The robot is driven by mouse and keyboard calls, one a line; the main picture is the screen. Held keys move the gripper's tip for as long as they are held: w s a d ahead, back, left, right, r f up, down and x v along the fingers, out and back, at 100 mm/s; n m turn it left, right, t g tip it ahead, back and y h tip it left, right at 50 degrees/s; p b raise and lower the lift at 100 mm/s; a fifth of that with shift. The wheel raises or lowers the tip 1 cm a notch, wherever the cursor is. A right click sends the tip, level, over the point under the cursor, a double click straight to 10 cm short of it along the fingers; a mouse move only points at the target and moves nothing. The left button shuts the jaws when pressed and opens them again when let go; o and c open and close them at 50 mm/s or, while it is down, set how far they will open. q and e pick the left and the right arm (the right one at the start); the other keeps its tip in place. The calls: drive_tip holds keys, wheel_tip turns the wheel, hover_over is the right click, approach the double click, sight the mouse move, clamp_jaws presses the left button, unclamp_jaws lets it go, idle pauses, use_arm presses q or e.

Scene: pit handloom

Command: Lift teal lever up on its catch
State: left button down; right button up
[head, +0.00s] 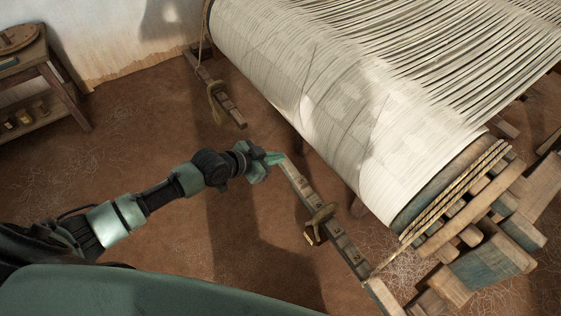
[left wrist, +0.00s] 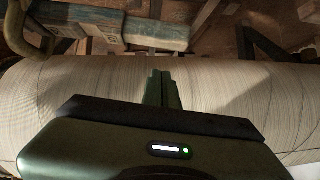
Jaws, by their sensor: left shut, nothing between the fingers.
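My left gripper (head: 272,158) reaches in from the left in the head view. Its green fingers are shut and empty, close to the far end of a long worn wooden bar (head: 296,180); whether they touch it I cannot tell. No lever that is clearly teal stands out, and I cannot make out a catch. In the left wrist view the closed fingers (left wrist: 164,90) show in front of the pale cloth roll (left wrist: 80,95). My right gripper is not in view.
The loom's large cloth roll (head: 330,110) fills the upper right. Wooden blocks, some painted blue-green (head: 490,268), crowd its near end. A second wooden bar with rope (head: 222,98) lies farther back. A small wooden stand (head: 62,85) is at upper left. Bare earth floor lies between.

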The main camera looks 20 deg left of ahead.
use_arm(q)
drive_tip(key=shift+w+d+f, duration=0.1)
drive_tip(key=shift+w+f, duration=0.2)
drive_tip(key=shift+f, duration=0.45)
drive_tip(key=shift+w+d+f, duration=0.1)
drive_tip(key=shift+w+f, duration=0.2)
drive_tip(key=shift+f, duration=0.45)
drive_tip(key=shift+w+d+f, duration=0.1)
drive_tip(key=shift+w+f, duration=0.2)
drive_tip(key=shift+f, duration=0.45)
